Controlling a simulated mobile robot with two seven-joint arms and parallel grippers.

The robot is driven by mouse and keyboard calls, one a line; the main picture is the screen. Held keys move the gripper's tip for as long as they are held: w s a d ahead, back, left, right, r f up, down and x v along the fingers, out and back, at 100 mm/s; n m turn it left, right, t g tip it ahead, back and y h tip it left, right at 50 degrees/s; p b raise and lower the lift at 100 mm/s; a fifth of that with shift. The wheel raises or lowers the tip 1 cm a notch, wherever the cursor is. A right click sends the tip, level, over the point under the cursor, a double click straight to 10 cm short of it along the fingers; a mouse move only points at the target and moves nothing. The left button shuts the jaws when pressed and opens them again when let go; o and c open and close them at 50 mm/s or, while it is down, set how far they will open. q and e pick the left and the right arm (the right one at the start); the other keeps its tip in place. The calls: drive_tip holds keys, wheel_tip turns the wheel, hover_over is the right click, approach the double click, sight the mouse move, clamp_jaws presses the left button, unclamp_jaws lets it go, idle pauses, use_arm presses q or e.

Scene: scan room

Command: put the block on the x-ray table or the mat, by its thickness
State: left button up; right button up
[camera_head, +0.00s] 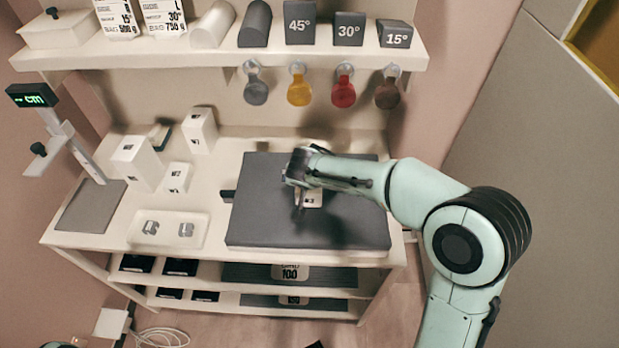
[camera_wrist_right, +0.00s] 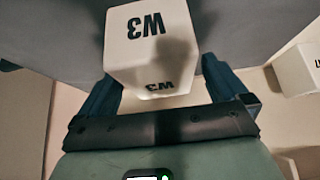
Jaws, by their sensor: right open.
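The white block marked W3 (camera_head: 313,199) rests on the large dark grey pad (camera_head: 262,228) on the bench, and its label also shows in the wrist view (camera_wrist_right: 146,28). My right gripper (camera_head: 299,203) is over the pad at the block. In the wrist view the open fingers of my right gripper (camera_wrist_right: 160,78) stand on either side of the block's near end. Whether they touch it I cannot tell. A smaller grey plate (camera_head: 88,208) lies at the left under a gauge (camera_head: 75,140) with a green "cm" display. My left gripper is not in view.
Several white labelled blocks (camera_head: 136,162) stand left of the pad. A shallow tray (camera_head: 168,240) with two metal pieces is at the front left. A shelf (camera_head: 230,55) above holds wedges and rolls, with coloured tags (camera_head: 299,92) hanging below it.

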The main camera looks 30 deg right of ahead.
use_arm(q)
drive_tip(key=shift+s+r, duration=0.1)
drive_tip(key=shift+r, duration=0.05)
use_arm(e)
drive_tip(key=v, duration=1)
drive_tip(key=shift+s+r, duration=0.25)
drive_tip(key=shift+a, duration=0.1)
